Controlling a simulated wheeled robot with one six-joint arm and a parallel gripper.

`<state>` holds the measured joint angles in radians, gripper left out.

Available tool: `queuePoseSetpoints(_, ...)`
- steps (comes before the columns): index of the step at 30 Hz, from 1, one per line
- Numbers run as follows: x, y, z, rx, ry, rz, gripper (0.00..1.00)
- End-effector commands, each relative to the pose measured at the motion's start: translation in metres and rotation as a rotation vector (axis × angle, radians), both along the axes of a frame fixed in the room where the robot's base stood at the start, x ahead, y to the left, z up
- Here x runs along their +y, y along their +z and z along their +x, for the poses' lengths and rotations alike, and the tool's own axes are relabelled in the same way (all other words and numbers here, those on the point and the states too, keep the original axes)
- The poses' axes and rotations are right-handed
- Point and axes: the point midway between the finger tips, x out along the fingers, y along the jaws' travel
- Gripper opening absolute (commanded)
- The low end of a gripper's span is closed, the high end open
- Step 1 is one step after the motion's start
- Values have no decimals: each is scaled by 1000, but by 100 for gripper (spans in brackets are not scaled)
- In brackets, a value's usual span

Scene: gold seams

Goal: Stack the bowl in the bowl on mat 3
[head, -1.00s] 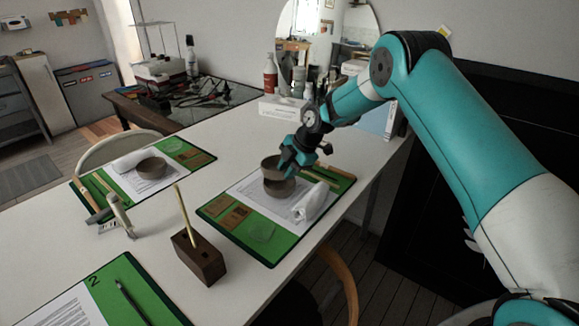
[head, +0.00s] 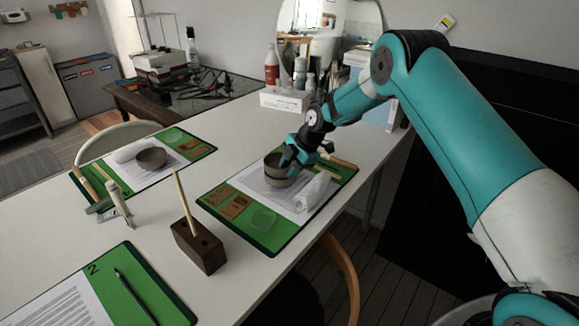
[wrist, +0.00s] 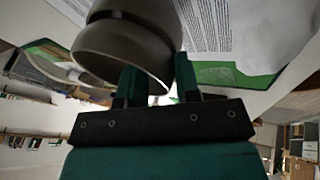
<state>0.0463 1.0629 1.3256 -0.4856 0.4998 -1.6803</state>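Two grey-brown bowls show nested on mat 3's place in the middle; the upper bowl (head: 276,162) sits in the lower bowl (head: 276,180). I cannot read a number on this green mat (head: 262,240). My gripper (head: 290,163) is at the right side of the upper bowl's rim. In the wrist view the upper bowl (wrist: 105,50) and the lower bowl (wrist: 145,12) show stacked, with a dark gap line between them. My gripper's fingers (wrist: 157,82) stand apart on the two sides of the rim, with a visible gap between them.
A white rolled cloth (head: 312,192) lies right of the bowls. A wooden block (head: 198,245) with an upright stick stands in front. Another mat (head: 183,141) at the back left bears a bowl (head: 151,157). Mat 2 (head: 150,280) lies front left. A white box (head: 284,101) and bottles stand behind.

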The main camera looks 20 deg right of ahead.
Motion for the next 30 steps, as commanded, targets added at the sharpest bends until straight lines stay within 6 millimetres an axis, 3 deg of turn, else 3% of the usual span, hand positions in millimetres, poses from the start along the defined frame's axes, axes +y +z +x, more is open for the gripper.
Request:
queuePoseSetpoints(1, 0, -2, -1, 2, 0, 0, 43)
queuePoseSetpoints(3, 0, -1, -1, 2, 1, 0, 54)
queuePoseSetpoints(14, -3, 6, -1, -1, 1, 1, 54)
queuePoseSetpoints(20, -18, 39, -8, -4, 0, 1, 54)
queuePoseSetpoints(30, -53, 116, -26, -3, -1, 0, 54)
